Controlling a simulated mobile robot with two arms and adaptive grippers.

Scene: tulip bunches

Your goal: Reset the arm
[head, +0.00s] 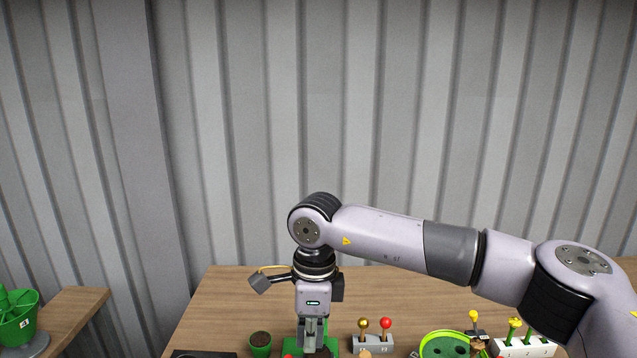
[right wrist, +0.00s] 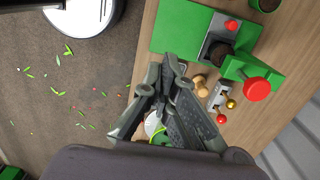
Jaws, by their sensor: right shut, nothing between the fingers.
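My right arm reaches in from the right in the head view and bends down over the wooden table (head: 240,300). My right gripper (head: 312,338) points down near a green machine (head: 331,342) at the front of the table. In the right wrist view, my right gripper (right wrist: 172,66) is shut and its fingers hold nothing. The green machine (right wrist: 180,27) with red buttons lies beyond the fingertips there. I cannot tell how high the fingers are above it. My left gripper is in neither view.
A lever box with a red knob (head: 386,323) and a gold knob (head: 362,323) stands right of the gripper. A soil-filled pot (head: 260,343) is to its left. A round green tray (head: 428,348) is further right. Green leaf bits litter the floor (right wrist: 40,100).

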